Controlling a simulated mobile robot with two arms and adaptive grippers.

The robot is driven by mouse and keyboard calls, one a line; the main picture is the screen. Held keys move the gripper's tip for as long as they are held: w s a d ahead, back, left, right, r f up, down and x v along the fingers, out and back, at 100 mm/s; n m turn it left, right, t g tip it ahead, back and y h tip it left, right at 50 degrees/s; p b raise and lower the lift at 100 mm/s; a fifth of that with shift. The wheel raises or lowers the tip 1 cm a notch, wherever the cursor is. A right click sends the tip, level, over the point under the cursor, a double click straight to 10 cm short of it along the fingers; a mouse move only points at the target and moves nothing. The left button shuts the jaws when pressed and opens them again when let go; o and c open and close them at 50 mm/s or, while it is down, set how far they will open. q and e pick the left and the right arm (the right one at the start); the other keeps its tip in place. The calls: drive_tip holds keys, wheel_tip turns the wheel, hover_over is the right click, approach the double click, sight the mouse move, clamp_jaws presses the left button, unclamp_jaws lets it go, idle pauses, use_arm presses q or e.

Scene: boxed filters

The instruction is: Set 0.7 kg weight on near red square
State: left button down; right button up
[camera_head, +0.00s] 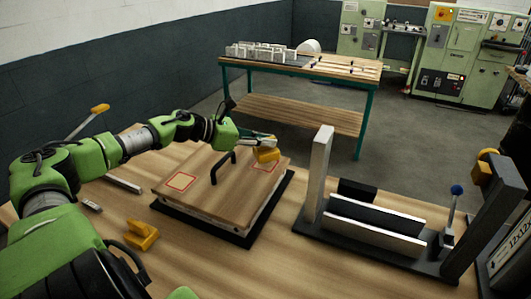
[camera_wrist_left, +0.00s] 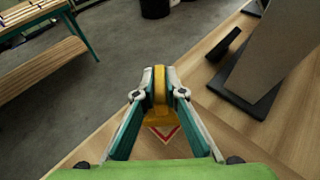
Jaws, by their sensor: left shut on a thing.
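My left gripper (camera_head: 262,141) is shut on a yellow weight (camera_head: 266,155) at the far right part of a wooden lid (camera_head: 217,192). The wrist view shows the weight (camera_wrist_left: 160,88) between both fingers (camera_wrist_left: 160,98). The weight is over the far red square (camera_head: 257,166), whose corner (camera_wrist_left: 164,134) shows in the wrist view; I cannot tell whether it touches the lid. The near red square (camera_head: 180,181) at the lid's left is bare. Another yellow weight (camera_head: 141,237) stands on the table at the front left. No mass marking is readable. My right gripper is not in view.
A black handle (camera_head: 223,168) stands up from the lid. A dark fixture with a tall pale post (camera_head: 318,175) and a black upright (camera_head: 489,222) stands to the right. Bare wooden table (camera_head: 260,270) lies in front. A green-legged bench (camera_head: 300,68) stands behind.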

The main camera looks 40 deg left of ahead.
sight(257, 146)
use_arm(q)
wheel_tip(257, 146, down, 2)
drive_tip(key=shift+f+p, duration=0.15)
drive_tip(key=shift+p, duration=0.15)
drive_tip(key=c, duration=2.1)
unclamp_jaws()
drive_tip(key=shift+s+f, duration=0.1)
drive_tip(key=shift+f, duration=0.05)
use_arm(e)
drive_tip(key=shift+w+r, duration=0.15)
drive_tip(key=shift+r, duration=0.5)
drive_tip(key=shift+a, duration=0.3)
use_arm(q)
drive_tip(key=shift+v, duration=1.15)
drive_tip(key=shift+s+a+r+p, duration=0.15)
drive_tip(key=shift+s+r+p, duration=0.3)
drive_tip(key=shift+p, duration=0.6)
drive_tip(key=shift+p+v, duration=0.7)
drive_tip(key=shift+v, duration=0.05)
drive_tip(key=p+v, duration=0.3)
drive_tip(key=v, duration=0.4)
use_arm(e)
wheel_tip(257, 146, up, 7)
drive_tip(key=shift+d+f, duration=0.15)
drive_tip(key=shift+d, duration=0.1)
